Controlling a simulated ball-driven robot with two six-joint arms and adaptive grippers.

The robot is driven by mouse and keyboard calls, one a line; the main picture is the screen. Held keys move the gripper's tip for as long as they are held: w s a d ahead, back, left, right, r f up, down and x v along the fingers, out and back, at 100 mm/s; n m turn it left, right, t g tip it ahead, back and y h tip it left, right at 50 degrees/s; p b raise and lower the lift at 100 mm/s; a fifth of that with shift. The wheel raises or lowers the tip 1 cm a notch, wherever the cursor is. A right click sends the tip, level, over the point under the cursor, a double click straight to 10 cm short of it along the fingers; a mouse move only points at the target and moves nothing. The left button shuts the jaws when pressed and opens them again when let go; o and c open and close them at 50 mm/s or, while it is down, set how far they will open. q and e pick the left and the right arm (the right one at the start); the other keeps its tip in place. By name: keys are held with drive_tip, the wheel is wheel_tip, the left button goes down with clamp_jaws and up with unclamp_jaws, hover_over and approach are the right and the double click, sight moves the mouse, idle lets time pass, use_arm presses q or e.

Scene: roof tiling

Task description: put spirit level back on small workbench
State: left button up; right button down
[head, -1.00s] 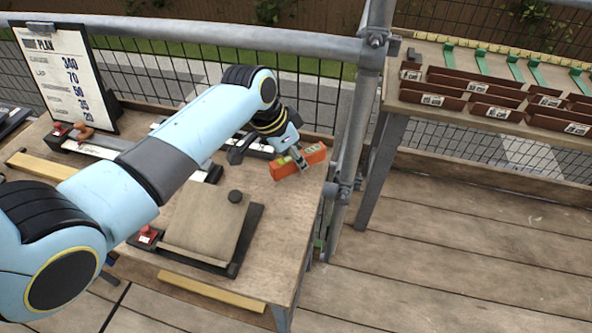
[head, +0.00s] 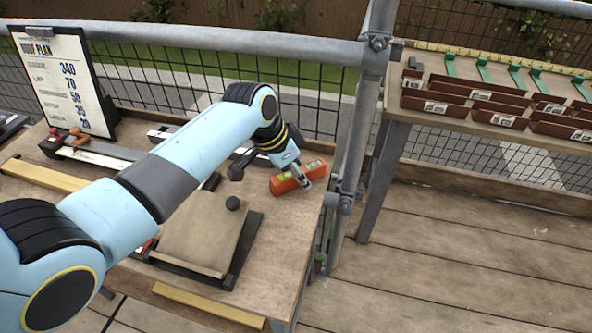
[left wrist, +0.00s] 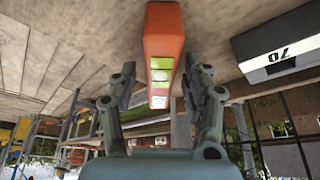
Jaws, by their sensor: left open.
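The orange spirit level (head: 288,183), with a green-yellow vial window, lies on the small workbench (head: 275,225) near its right edge. The gripper is open; I cannot tell whether a finger touches the level. My right gripper is not in view.
A clipboard with numbers (head: 65,80) stands at the bench's back left. A board with a dark knob (head: 205,235) lies at the front. A scaffold post (head: 360,130) rises just right of the bench. A rack of brown tiles (head: 490,105) stands beyond it.

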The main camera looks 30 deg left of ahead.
use_arm(q)
drive_tip(key=p+v, duration=0.1)
drive_tip(key=v, duration=1.1)
drive_tip(key=shift+p, duration=0.3)
drive_tip(key=shift+r, duration=0.15)
